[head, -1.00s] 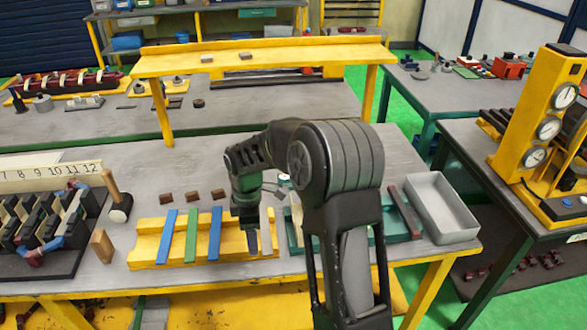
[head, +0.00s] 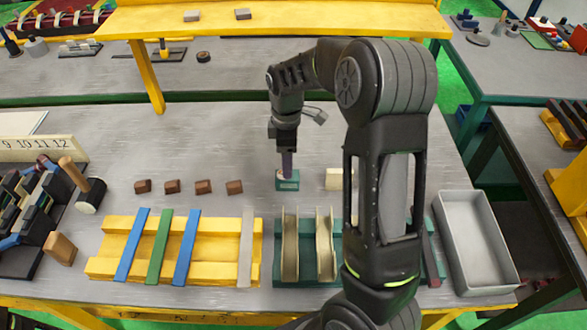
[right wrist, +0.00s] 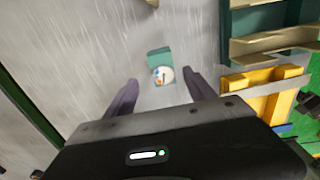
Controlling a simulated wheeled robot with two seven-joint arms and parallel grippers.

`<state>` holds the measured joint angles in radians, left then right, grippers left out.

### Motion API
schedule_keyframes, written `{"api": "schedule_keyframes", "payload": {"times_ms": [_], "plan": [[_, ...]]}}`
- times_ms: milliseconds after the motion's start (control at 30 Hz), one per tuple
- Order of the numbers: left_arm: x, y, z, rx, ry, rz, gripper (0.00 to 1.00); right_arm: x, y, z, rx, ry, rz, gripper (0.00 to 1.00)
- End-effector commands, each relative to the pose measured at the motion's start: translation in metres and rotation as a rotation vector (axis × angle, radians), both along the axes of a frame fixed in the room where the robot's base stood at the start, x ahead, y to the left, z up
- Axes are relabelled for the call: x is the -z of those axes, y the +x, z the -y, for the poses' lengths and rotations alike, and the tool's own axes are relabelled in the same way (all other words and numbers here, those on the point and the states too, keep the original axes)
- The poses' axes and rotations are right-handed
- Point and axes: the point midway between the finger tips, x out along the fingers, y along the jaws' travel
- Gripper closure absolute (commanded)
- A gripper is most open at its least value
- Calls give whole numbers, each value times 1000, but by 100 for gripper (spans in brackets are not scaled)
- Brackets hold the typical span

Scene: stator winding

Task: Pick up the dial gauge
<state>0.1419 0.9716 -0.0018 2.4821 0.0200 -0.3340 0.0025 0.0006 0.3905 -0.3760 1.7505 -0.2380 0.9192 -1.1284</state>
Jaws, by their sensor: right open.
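The dial gauge (right wrist: 163,76) shows in the right wrist view as a small round white face with coloured marks, beside a teal block (right wrist: 159,58). In the head view the teal block (head: 288,184) sits on the grey bench behind the green rack; the gauge face is hidden there. My right gripper (head: 287,166) points down just over the block. In the right wrist view its two dark fingers (right wrist: 160,88) are apart, one on each side of the gauge, with nothing held. I cannot tell the exact height gap. My left gripper is not in view.
A yellow rack (head: 110,268) bears coloured strips in front of the gripper. A green rack (head: 305,284) with cream curved pieces stands to its right. Several brown blocks (head: 204,187) lie to the left. A cream block (head: 334,179) is close on the right; a grey tray (head: 470,245) stands further right.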

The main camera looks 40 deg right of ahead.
Motion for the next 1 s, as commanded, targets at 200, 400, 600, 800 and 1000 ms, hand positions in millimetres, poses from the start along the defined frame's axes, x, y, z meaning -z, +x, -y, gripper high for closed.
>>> {"api": "schedule_keyframes", "payload": {"times_ms": [200, 400, 600, 800, 1000], "plan": [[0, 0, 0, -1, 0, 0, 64, 1, 0, 0, 0, 0, 0, 36], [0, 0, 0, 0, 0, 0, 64, 18, 0, 0, -1, 0, -3, 36], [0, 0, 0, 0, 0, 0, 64, 26, 0, 0, -1, 0, 0, 36], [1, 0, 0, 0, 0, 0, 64, 27, 0, 0, 0, 0, 0, 36], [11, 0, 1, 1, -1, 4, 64, 50, -2, -1, 1, 0, -2, 36]]}}
